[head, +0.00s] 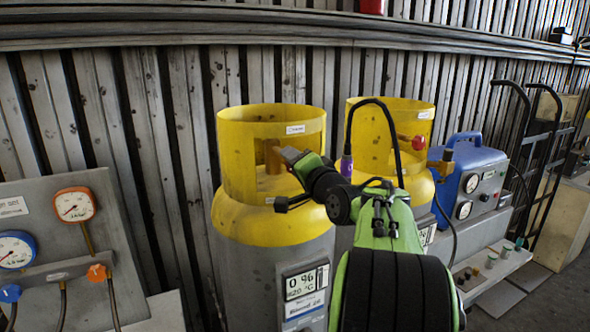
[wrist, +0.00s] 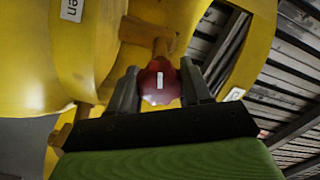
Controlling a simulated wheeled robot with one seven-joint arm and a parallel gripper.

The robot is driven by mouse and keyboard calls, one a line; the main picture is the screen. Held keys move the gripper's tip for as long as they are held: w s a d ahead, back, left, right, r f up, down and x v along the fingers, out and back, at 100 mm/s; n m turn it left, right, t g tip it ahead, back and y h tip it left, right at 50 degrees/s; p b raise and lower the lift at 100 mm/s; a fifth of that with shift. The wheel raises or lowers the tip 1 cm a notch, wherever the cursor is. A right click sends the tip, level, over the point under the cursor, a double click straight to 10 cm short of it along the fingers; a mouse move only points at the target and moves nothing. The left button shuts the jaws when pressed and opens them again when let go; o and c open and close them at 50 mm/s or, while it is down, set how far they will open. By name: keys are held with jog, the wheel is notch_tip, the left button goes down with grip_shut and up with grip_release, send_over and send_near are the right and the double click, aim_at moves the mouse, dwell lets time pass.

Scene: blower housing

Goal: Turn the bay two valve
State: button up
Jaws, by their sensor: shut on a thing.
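A red valve knob (wrist: 159,82) with a small white label sits on a brass stem (wrist: 140,35) inside a yellow cylinder collar. My gripper (wrist: 160,88) is shut on this knob, with one dark finger on each side of it. In the head view my green arm reaches to the near yellow-and-grey cylinder (head: 262,222), and my gripper (head: 285,162) is at the opening in its collar. The knob in the grip is hidden there by my gripper. A second cylinder (head: 412,180) behind it to the right shows another red knob (head: 418,143).
A blue machine (head: 478,175) and a black hand truck (head: 545,150) stand at the right. The yellow collar closely surrounds my gripper. A corrugated wall is behind.

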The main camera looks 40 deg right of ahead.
jog(key=shift+f, duration=0.1)
dwell(0.4)
jog(key=o, duration=1.1)
jog(key=shift+c, duration=0.2)
jog(key=b+v, duration=0.1)
jog(key=v, duration=1.4)
jog(key=shift+s+a+b, duration=0.2)
jog(key=shift+s+b, duration=0.1)
jog(key=shift+s, duration=0.05)
